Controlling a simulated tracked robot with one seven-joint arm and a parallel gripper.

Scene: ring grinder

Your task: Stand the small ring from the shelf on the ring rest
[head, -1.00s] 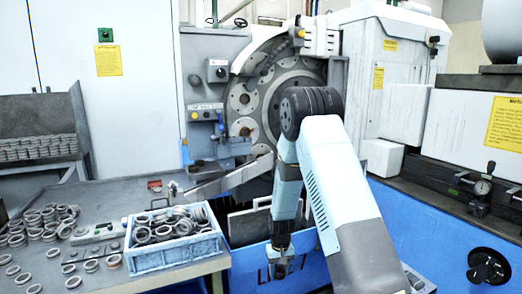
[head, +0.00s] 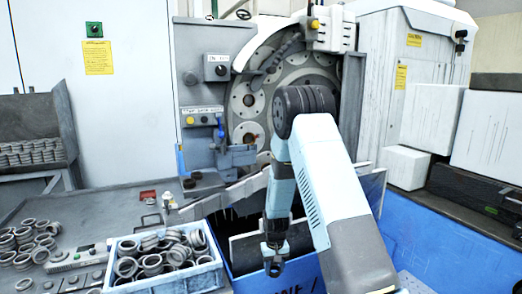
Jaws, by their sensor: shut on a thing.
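My gripper (head: 273,245) hangs from my arm at the lower middle of the head view, in front of the blue machine base. It is shut on a small dark ring (head: 275,269), whose round opening faces the camera. The ring hangs below the fingers, clear of the crate to its left. The grey shelf (head: 38,118) at the far left holds rows of rings. I cannot pick out the ring rest with certainty.
A blue crate (head: 211,275) full of rings stands on the grey table (head: 95,215), with loose rings to its left. A grey slanted chute (head: 240,192) and flat plates stand behind my gripper. The grinder's round disc (head: 250,100) is behind my arm.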

